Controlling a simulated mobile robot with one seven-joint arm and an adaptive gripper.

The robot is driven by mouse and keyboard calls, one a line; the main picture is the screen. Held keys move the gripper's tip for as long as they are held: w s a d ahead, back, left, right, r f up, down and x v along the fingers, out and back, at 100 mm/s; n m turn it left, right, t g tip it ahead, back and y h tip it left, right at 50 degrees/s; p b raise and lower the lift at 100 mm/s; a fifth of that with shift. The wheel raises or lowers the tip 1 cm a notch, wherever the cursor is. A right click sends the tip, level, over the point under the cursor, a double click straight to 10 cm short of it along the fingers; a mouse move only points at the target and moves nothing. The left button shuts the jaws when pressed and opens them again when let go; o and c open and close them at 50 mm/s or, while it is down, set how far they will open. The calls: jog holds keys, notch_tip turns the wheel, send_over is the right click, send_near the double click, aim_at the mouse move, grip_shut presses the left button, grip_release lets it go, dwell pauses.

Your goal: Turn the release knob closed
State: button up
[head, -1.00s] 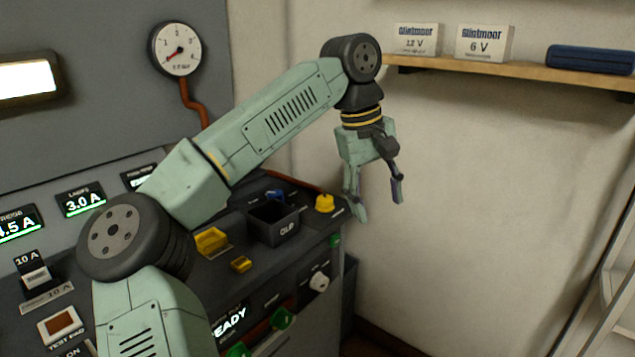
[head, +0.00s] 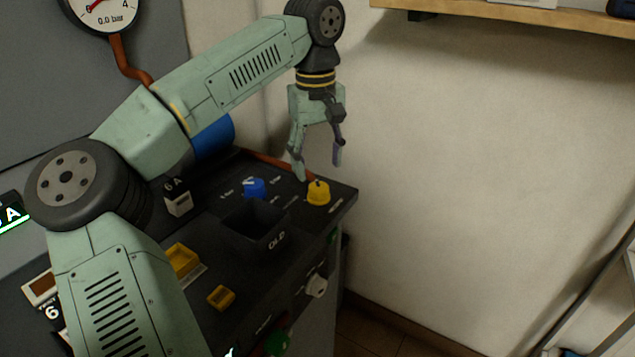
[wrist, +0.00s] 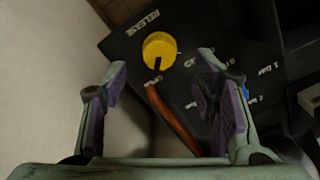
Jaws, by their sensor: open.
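The yellow release knob (head: 318,193) sits at the far right corner of the dark bench top in the head view. In the wrist view the knob (wrist: 159,50) shows from above, with a dark pointer mark and the label "RELEASE" beside it. My gripper (head: 318,168) is open and empty, above the bench near the knob and apart from it. In the wrist view both fingers of my gripper (wrist: 162,88) are spread, with the knob beyond the fingertips, between their lines. The label by the pointer is too blurred to read surely.
An orange pipe (wrist: 172,118) runs close to the knob. A wall (head: 450,170) rises behind. A yellow holder (head: 183,261) is nearer me.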

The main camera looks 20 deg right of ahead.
aim_at(319, 187)
notch_tip(319, 187, down, 6)
jog(key=shift+d+f, duration=0.1)
jog(key=shift+f, duration=0.05)
dwell(0.3)
jog(key=c, duration=1.2)
jog(key=shift+o, duration=0.2)
